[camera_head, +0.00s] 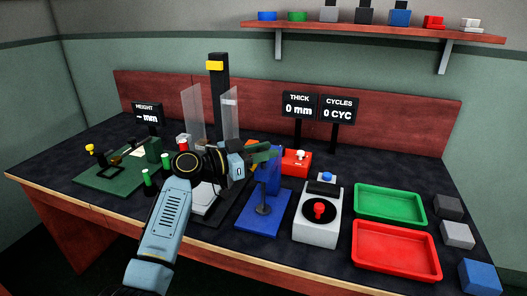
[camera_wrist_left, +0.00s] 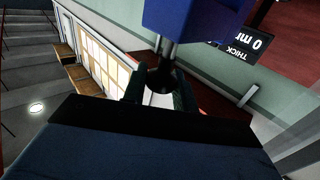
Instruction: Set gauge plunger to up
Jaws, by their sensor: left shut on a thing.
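The blue gauge (camera_head: 258,219) stands on the worktop right of centre, with a flat base, a dark round anvil (camera_head: 264,209) and an upright body. My left gripper (camera_head: 275,152) is at the top of this body. In the left wrist view, the gripper fingers are shut on the plunger's dark knob (camera_wrist_left: 160,79). A short silver stem (camera_wrist_left: 165,48) shows between the knob and the blue gauge head (camera_wrist_left: 195,18). The gripper and arm partly hide the gauge head in the head view. The thickness display (camera_head: 299,106) reads 0 mm. My right gripper is not in view.
Right of the gauge is a grey box with a red knob (camera_head: 319,210). Green (camera_head: 391,190) and red trays lie farther right, near several blocks. A red device (camera_head: 296,163) stands behind the gauge. Clear upright panels (camera_head: 230,112) and a dark post stand behind my arm.

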